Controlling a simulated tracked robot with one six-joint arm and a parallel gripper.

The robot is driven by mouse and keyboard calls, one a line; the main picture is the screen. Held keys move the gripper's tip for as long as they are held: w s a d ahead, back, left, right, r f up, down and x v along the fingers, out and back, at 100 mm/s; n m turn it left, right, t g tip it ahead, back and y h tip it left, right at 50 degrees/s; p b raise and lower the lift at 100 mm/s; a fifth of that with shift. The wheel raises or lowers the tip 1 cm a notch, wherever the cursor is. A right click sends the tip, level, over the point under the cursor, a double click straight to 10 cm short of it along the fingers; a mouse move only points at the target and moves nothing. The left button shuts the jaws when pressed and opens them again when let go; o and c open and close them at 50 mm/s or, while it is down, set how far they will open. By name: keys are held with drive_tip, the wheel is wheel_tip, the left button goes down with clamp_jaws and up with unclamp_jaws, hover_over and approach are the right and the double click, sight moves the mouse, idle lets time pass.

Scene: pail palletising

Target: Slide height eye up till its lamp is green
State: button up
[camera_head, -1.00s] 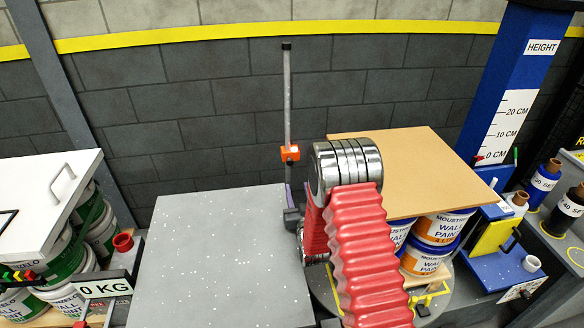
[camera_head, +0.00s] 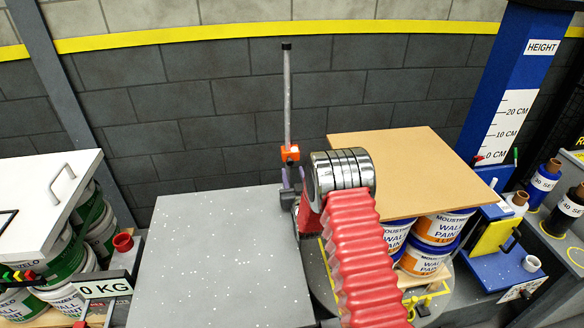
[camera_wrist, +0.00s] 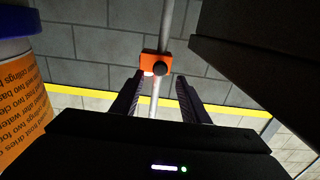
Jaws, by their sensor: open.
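The height eye is an orange block (camera_head: 289,153) on an upright grey pole (camera_head: 287,95) behind the grey plate. A small light on it glows whitish to orange; I see no green on it. In the wrist view the orange block (camera_wrist: 155,64) with a dark round knob (camera_wrist: 160,69) sits on the pole, beyond and between my fingertips. My gripper (camera_wrist: 158,85) is open and empty, its two dark fingers either side of the pole's line. In the head view my gripper (camera_head: 291,185) is just below the block, partly hidden by my arm.
A brown board (camera_head: 400,165) lies on a stack of wall paint pails (camera_head: 440,228) right of the pole. An orange-labelled pail (camera_wrist: 20,100) is close at left in the wrist view. A grey speckled plate (camera_head: 220,255) lies at front left. A blue height post (camera_head: 525,80) stands at right.

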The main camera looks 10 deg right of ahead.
sight(290, 164)
drive_tip(key=shift+w, duration=2.4)
drive_tip(key=shift+c, duration=0.2)
clamp_jaws()
